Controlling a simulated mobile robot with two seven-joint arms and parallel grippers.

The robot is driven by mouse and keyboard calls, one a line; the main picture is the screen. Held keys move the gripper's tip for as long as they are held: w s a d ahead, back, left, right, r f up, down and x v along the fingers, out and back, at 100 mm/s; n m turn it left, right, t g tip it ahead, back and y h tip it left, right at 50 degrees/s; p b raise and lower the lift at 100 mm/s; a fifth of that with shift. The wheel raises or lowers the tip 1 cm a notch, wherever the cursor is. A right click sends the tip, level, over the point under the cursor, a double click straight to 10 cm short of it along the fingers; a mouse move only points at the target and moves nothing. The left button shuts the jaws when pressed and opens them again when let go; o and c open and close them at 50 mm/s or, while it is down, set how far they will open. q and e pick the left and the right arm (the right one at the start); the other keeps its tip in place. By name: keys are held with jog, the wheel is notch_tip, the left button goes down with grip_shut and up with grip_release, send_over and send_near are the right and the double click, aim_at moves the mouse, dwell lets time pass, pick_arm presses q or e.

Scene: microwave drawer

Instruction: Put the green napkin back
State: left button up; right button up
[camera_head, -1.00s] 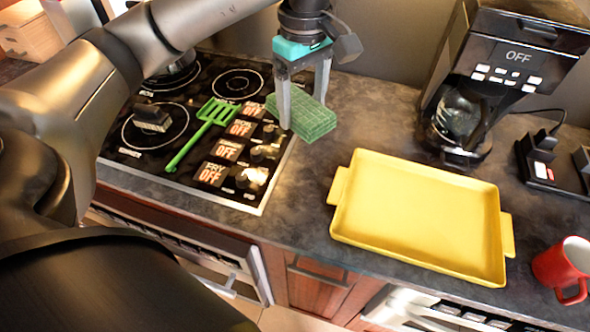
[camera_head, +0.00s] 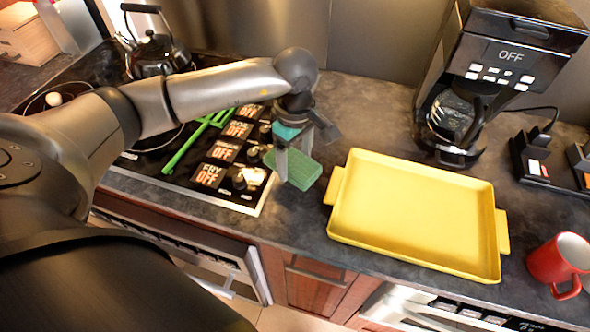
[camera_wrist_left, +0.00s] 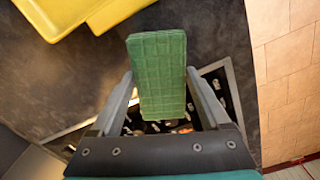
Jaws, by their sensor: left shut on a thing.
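The green napkin (camera_head: 293,170) is a folded block with a grid pattern, between the stove's right edge and the yellow tray. My left gripper (camera_head: 294,172) is shut on it. The napkin also shows in the left wrist view (camera_wrist_left: 158,75), upright in that picture between the two fingers, with its far end sticking out past them. It appears at or just above the dark counter (camera_head: 330,105); I cannot tell whether it touches. My right gripper is not in view.
A yellow tray (camera_head: 412,215) lies to the right of the napkin. A stove (camera_head: 262,190) with a green spatula (camera_head: 190,145) is to the left. A coffee maker (camera_head: 500,60), a red mug (camera_head: 555,265) and a kettle (camera_head: 150,48) stand around. Counter behind the napkin is clear.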

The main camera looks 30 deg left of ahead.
aim_at(295, 171)
pick_arm(q)
notch_tip(295, 171, down, 4)
jog(key=shift+s+r, duration=0.1)
jog(key=shift+r, duration=0.05)
jog(key=shift+f, duration=0.2)
jog(key=shift+f+b, duration=0.3)
jog(key=shift+b, duration=0.15)
jog(key=o, duration=1.2)
jog(key=shift+r, duration=0.1)
jog(key=shift+c, duration=0.2)
jog(key=shift+r, duration=0.1)
jog(key=shift+r+p, duration=0.25)
jog(key=shift+p, duration=0.25)
notch_tip(295, 171, up, 12)
jog(key=shift+f, duration=0.1)
